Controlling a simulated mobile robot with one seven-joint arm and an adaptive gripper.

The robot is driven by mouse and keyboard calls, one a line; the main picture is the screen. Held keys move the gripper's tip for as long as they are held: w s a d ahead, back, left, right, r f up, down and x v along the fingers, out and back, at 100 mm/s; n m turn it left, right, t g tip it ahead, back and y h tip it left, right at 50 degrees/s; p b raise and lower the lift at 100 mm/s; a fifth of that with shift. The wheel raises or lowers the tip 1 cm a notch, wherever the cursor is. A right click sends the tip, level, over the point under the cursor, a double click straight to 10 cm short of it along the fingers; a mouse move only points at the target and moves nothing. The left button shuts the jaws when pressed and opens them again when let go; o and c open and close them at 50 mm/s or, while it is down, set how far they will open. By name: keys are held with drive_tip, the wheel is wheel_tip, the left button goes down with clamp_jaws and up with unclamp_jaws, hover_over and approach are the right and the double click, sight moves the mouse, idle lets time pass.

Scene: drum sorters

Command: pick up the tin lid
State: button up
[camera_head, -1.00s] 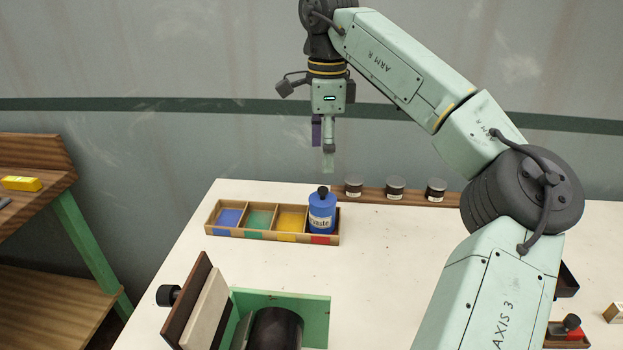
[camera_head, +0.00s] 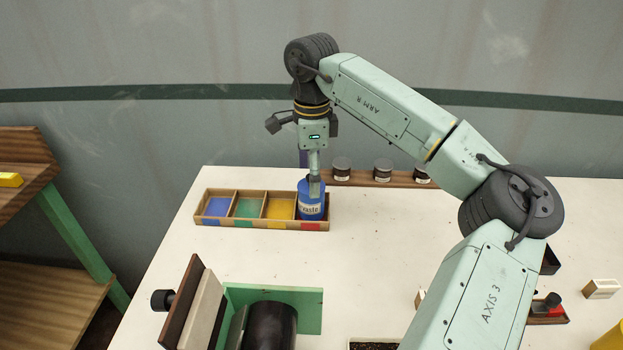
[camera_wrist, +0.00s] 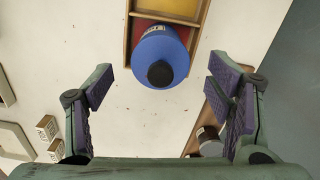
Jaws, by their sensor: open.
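The blue tin (camera_head: 311,210) stands upright in the red right-hand compartment of the divided tray, its label partly readable as "aste". Its round blue lid (camera_wrist: 152,50) has a black knob (camera_wrist: 160,73) and shows from above in the wrist view. In the head view my finger hides much of the lid and the knob. My gripper (camera_head: 314,187) points down over the tin. In the wrist view my gripper (camera_wrist: 161,80) is open and empty, with the knob between its spread fingers and clear space on both sides.
The divided wooden tray (camera_head: 263,224) has blue, green and yellow compartments left of the tin. Several dark jars (camera_head: 341,169) stand on a wooden strip (camera_head: 362,180) behind it, right of the tin. A green-framed roller device (camera_head: 305,305) stands in front. The table between is clear.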

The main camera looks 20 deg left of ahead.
drive_tip(key=shift+f, duration=0.6)
drive_tip(key=shift+c, duration=0.6)
drive_tip(key=c, duration=0.9)
drive_tip(key=shift+r, duration=0.15)
